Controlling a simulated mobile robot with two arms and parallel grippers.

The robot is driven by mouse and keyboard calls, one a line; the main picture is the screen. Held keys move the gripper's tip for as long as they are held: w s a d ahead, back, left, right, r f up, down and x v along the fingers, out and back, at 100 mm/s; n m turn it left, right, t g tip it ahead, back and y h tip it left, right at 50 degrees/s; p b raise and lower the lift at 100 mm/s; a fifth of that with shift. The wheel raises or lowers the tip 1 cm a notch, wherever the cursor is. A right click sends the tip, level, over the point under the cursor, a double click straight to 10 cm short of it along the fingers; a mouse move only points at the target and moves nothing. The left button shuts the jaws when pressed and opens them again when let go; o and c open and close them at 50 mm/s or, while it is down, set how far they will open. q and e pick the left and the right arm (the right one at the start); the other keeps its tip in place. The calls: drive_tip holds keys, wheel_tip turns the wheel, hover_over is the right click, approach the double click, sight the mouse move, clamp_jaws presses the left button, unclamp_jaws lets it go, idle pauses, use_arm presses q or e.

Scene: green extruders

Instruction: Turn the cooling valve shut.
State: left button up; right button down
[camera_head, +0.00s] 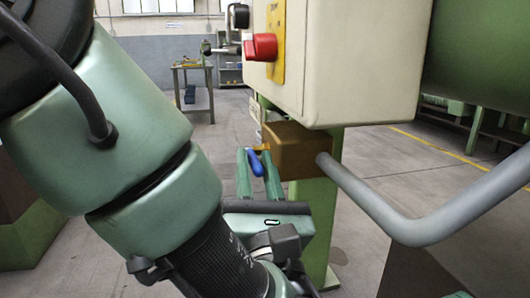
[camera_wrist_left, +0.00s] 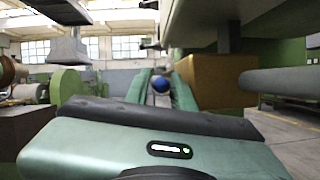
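The cooling valve shows as a blue lever handle (camera_head: 257,167) with a small orange part at its upper end, beside a brown block (camera_head: 303,160). My left gripper (camera_head: 254,153) reaches toward the block with its two green fingers apart, one on each side of the blue handle. In the left wrist view the handle's rounded blue end (camera_wrist_left: 161,86) sits between the fingers, near their far ends. I see no clear sign of the fingers pressing on it. The orange part is mostly hidden. My right gripper is out of view.
A beige control box (camera_head: 370,60) with a red knob (camera_head: 262,47) hangs just above the block. A grey bent pipe (camera_head: 400,218) runs right from the block. A green post (camera_head: 318,230) stands below. Open floor lies left and behind, with a workbench (camera_head: 192,70) farther back.

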use_arm(q)
drive_tip(key=shift+w+r, duration=0.1)
drive_tip(key=shift+w, duration=0.15)
clamp_jaws()
idle(1.4)
